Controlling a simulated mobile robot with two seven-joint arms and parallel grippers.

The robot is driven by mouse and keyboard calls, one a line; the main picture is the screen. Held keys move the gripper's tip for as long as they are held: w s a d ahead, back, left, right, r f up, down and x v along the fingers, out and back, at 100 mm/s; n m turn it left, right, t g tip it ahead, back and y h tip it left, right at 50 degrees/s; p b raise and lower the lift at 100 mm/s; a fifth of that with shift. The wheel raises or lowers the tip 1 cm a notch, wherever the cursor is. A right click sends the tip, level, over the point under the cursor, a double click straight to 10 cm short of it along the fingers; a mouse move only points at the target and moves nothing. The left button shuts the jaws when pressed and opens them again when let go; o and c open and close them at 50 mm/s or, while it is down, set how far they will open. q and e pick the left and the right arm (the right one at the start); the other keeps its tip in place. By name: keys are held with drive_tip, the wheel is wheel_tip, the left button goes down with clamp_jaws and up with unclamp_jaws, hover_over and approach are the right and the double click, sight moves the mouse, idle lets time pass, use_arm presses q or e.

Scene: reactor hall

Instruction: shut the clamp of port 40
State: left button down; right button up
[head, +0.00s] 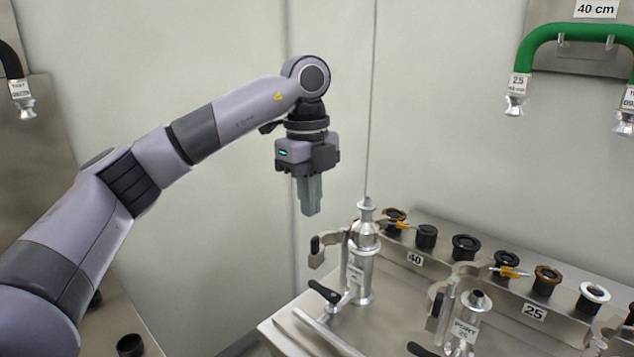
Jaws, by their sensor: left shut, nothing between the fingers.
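The port 40 (359,272) is a bright metal upright at the left end of the bench, beside a plate marked 40. A metal fitting (366,222) stands on its top, with a thin line rising from it. The clamp of port 40 (326,247) shows as a grey curved jaw standing out to the left of the port, so it looks open; its far side is partly hidden behind the port. My left gripper (311,212) points down, shut and empty, above and left of the port, apart from it. My right gripper is out of view.
A black-handled lever (325,293) sticks out left of the port's base. Port 25 (467,325) stands to the right. Several caps, including a white one (593,296), line the rack behind. A green hose (552,38) hangs upper right. The wall area around my gripper is clear.

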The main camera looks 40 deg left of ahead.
sight(317, 255)
use_arm(q)
drive_tip(key=shift+n, duration=0.3)
drive_tip(key=f+b, duration=0.1)
drive_tip(key=f, duration=0.1)
drive_tip(key=d+f+b, duration=0.1)
drive_tip(key=f, duration=0.1)
drive_tip(key=f+b, duration=0.1)
drive_tip(key=f, duration=0.1)
drive_tip(key=shift+s+d+f+b, duration=0.2)
drive_tip(key=shift+d+f+b, duration=0.1)
drive_tip(key=shift+d+f, duration=0.1)
drive_tip(key=shift+w+d+p, duration=1.7)
drive_tip(key=shift+w+d, duration=1.5)
drive_tip(key=shift+d, duration=1.15)
wheel_tip(317, 255, up, 7)
drive_tip(key=s, duration=0.1)
drive_tip(key=shift+a, duration=0.25)
